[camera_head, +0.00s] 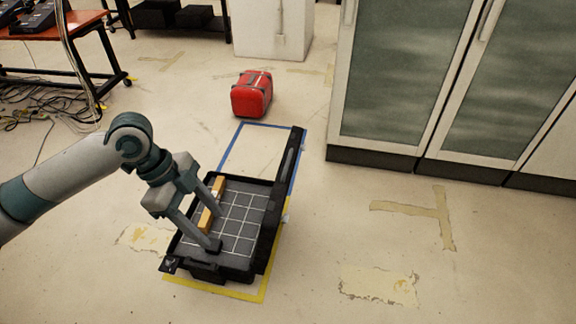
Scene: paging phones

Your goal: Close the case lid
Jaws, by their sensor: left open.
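A black case (203,262) stands open on the floor, inside a taped outline of blue and yellow. Its grey inside carries a white grid. The case lid (284,190) stands raised along the right side of the case, seen nearly edge-on. My left gripper (214,216) reaches in from the left over the case, its fingers spread apart. An orange-yellow bar (209,206) lies along the left part of the case, between and partly behind the fingers. I cannot tell whether the fingers touch it. My right gripper is not in view.
A red case (252,94) stands on the floor behind the black case. Tall cabinets (400,80) with glass doors fill the upper right. An orange table (60,22) with cables below is at the upper left. The floor right of the case is clear.

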